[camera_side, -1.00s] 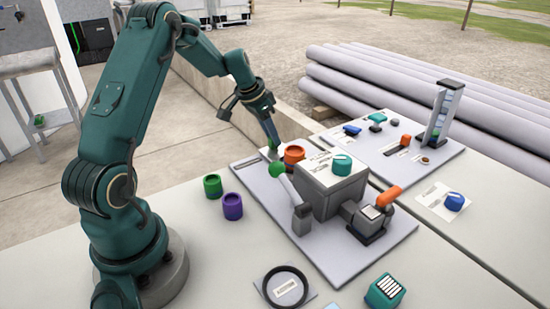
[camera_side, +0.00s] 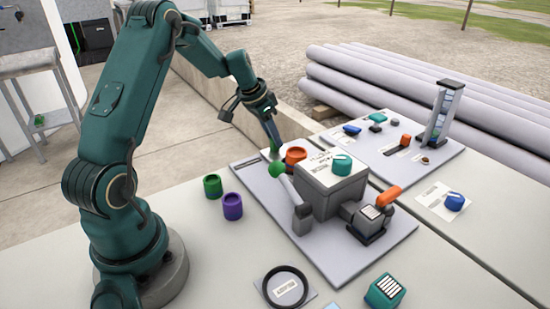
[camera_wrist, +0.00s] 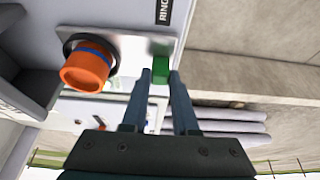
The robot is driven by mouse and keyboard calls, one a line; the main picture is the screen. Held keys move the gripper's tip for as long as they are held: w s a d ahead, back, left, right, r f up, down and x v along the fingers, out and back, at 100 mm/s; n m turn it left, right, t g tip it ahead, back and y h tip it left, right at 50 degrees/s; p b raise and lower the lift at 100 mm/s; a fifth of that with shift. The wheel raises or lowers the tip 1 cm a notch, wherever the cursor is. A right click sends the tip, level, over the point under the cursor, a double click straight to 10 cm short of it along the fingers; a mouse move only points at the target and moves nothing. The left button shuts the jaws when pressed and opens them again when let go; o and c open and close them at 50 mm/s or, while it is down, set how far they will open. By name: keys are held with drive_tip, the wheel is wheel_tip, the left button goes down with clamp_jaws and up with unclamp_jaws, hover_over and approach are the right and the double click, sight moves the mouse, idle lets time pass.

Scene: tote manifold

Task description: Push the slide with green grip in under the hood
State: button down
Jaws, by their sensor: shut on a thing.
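The slide shows in the wrist view as a pale metal plate (camera_wrist: 130,48) carrying an orange cup (camera_wrist: 84,70) with a blue band and dark ring at its base. Its green grip (camera_wrist: 160,70) is at the plate's edge. My gripper (camera_wrist: 160,80) is shut on the green grip, one finger on each side. In the side view my gripper (camera_side: 276,148) reaches down behind the orange cup (camera_side: 295,155), and the grip is mostly hidden. The grey housing (camera_side: 325,198), which seems to be the hood, stands just right of the cup. The slide's inner end is hidden.
A lever with a green ball (camera_side: 277,170) stands close in front of the cup. A teal knob (camera_side: 342,163) tops the housing, and an orange handle (camera_side: 388,195) is to its right. Green (camera_side: 212,186) and purple (camera_side: 232,206) cups stand left of the baseplate.

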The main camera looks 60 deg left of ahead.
sight(299, 156)
drive_tip(key=d, duration=1.1)
drive_tip(key=c, duration=0.7)
unclamp_jaws()
drive_tip(key=shift+a, duration=0.1)
drive_tip(key=shift+v, duration=2.55)
drive_tip(key=shift+r, duration=0.1)
